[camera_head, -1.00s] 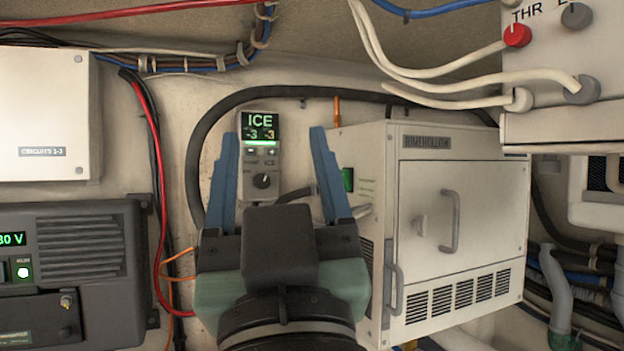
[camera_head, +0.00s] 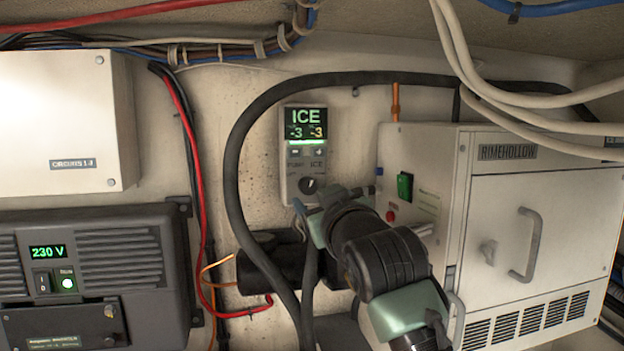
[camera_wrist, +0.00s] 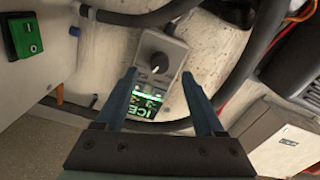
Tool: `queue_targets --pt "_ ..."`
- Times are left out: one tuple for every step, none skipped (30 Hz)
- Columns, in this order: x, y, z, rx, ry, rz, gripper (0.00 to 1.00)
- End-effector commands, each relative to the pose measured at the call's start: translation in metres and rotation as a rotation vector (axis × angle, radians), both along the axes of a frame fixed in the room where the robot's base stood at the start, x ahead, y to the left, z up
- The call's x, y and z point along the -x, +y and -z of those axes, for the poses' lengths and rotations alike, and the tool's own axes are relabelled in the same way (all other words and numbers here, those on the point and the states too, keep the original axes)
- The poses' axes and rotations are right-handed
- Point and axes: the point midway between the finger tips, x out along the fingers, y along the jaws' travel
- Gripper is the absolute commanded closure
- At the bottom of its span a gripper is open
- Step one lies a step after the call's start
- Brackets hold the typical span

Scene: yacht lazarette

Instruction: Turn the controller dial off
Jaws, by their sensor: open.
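The controller (camera_head: 292,160) is a grey upright box on the wall. Its lit display reads ICE with -3 and -3 above a green bar. Its black dial (camera_head: 309,185) sits low on the front, under a label reading ICE at right; the left label is too blurred to read. In the wrist view the dial (camera_wrist: 154,50) shows a pale pointer mark and the controller appears upside down. My gripper (camera_wrist: 158,74) is open, its blue fingers either side of the controller in that view, with nothing between them. In the head view my gripper (camera_head: 335,205) is just below and right of the dial, partly hidden by my wrist.
A white RIMEHOLLOW unit (camera_head: 540,220) with a green switch (camera_head: 404,186) stands close to the right. A thick black hose (camera_head: 232,170) arcs around the controller. A 230 V box (camera_head: 90,265) and a white circuit box (camera_head: 60,120) are at left.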

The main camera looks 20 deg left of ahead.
Motion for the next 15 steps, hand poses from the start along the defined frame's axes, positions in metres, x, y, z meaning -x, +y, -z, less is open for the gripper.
queue_targets --pt "-0.007 0.005 -0.004 0.002 0.003 0.0 0.3" --pt "-0.012 0.008 -0.004 0.002 0.003 0.0 0.3" --pt "-0.016 0.012 -0.004 0.001 0.002 0.0 0.3" --pt "-0.02 0.014 -0.004 0.002 0.001 0.0 0.3" --pt "-0.023 0.016 -0.004 0.001 0.001 0.0 0.3" --pt "-0.027 0.019 -0.003 0.001 0.002 0.001 0.3" --pt "-0.03 0.021 -0.003 0.001 0.001 -0.001 0.3" --pt "-0.032 0.022 -0.002 0.0 0.002 -0.001 0.3" --pt "-0.035 0.024 -0.002 0.001 0.001 -0.001 0.3" --pt "-0.037 0.025 -0.002 0.001 0.001 0.0 0.3" --pt "-0.038 0.026 -0.002 0.001 -0.001 0.0 0.3" --pt "-0.04 0.028 -0.002 0.001 -0.001 0.0 0.3" --pt "-0.041 0.028 -0.001 0.001 -0.001 0.0 0.3" --pt "-0.042 0.029 -0.001 0.001 -0.001 0.0 0.3" --pt "-0.043 0.029 -0.001 0.0 -0.001 0.0 0.3"
